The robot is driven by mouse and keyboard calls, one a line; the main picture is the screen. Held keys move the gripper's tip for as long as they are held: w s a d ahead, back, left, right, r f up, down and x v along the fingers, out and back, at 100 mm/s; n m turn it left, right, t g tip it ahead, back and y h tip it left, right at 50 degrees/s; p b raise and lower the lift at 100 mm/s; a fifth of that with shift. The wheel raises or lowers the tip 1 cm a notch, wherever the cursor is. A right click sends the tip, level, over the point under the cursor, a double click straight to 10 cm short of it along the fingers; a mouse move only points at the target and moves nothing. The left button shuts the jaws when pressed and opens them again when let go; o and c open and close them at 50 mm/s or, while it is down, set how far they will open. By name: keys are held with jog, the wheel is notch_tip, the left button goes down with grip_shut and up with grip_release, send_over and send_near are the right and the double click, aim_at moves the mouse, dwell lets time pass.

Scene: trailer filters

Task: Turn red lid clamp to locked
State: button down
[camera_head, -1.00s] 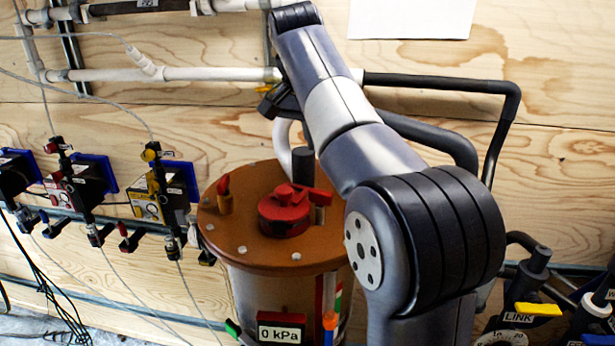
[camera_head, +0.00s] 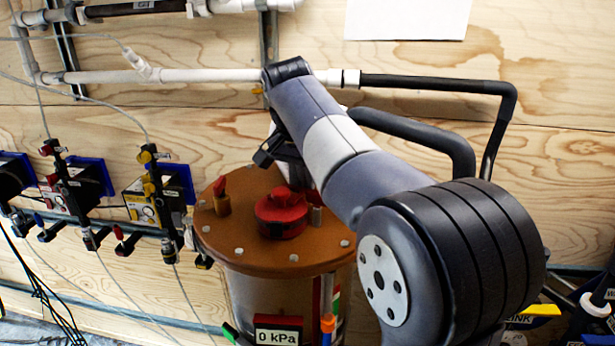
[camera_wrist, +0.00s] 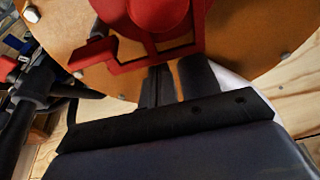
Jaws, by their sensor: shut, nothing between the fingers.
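The red lid clamp (camera_head: 282,214) sits on top of the brown round lid (camera_head: 235,254) of the tank. In the wrist view the clamp (camera_wrist: 158,18) fills the top middle, with a red bar reaching to the left. My gripper (camera_wrist: 172,70) is shut and empty. In the wrist view its dark fingertips are right by the clamp's lower red edge; I cannot tell whether they touch it. In the head view my arm comes down behind the clamp, and the fingertips are mostly hidden.
A smaller red-handled fitting (camera_head: 221,194) stands on the lid, left of the clamp. Bolts ring the lid edge. A 0 kPa display (camera_head: 278,331) is on the tank front. Valve units (camera_head: 158,195) line the wall at left. Pipes (camera_head: 430,84) run behind my arm.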

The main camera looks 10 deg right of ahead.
aim_at(297, 197)
jog(key=shift+s+a+r+n+y+p, duration=0.1)
jog(key=shift+a+r+n+y+p, duration=0.2)
jog(key=shift+a+n+p, duration=0.45)
jog(key=shift+s+a+f+p, duration=0.25)
jog(key=shift+a+p, duration=0.15)
jog(key=shift+a, duration=0.1)
jog(key=shift+w+d, duration=0.1)
jog(key=shift+d, duration=0.05)
jog(key=shift+d, duration=0.7)
jog(key=v, duration=1)
jog(key=shift+s+a+r+p, duration=0.25)
jog(key=shift+r+p, duration=0.05)
